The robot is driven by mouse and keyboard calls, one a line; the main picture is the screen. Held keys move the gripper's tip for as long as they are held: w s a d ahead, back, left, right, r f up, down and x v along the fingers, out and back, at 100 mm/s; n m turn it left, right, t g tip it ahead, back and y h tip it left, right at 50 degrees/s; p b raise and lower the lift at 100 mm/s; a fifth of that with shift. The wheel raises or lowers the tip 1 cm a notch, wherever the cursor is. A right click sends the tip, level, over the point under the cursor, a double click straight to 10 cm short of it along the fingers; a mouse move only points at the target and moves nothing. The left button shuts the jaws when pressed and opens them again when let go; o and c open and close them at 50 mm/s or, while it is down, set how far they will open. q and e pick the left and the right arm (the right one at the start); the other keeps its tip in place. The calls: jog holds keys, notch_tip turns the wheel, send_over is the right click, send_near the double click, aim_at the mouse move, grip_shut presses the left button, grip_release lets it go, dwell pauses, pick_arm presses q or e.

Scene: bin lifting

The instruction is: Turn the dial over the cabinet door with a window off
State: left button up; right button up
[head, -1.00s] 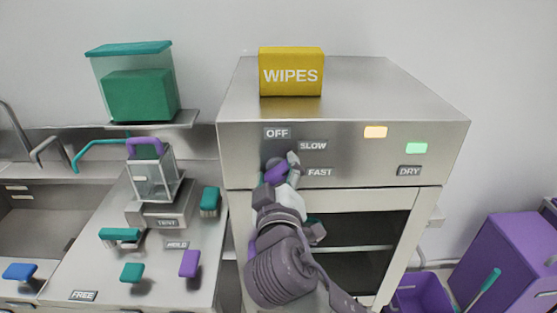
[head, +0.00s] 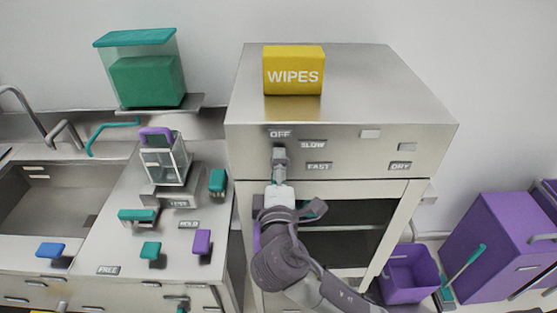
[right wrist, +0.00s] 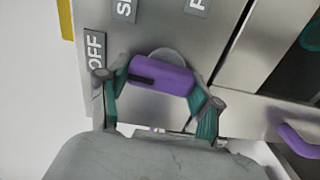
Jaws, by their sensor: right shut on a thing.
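The purple dial (right wrist: 172,77) sits on the steel cabinet's front panel, with a dark mark on its end nearer the OFF label (right wrist: 97,50). My right gripper (right wrist: 160,90) is shut on the dial, with a finger at each end of it. In the head view, my right gripper (head: 279,160) is just below the OFF label (head: 280,133) and hides the dial. The SLOW label (head: 313,144) and FAST label (head: 318,166) are to its right. The cabinet door with a dark window (head: 350,235) is below. My left gripper is not in view.
A yellow WIPES box (head: 294,77) stands on the cabinet (head: 370,80). To the left, a counter (head: 120,240) holds a small glass case (head: 165,168) and several coloured knobs. Purple bins (head: 495,245) stand at the right. A purple handle (right wrist: 300,140) shows near the dial.

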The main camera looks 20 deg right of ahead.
jog(key=shift+n+p, duration=0.3)
jog(key=shift+n, duration=0.1)
jog(key=shift+f, duration=0.1)
jog(key=o, duration=1.1)
jog(key=shift+o, duration=0.2)
jog(key=shift+s, duration=0.15)
jog(key=v, duration=1.1)
jog(key=shift+s+a, duration=0.2)
jog(key=shift+s, duration=0.15)
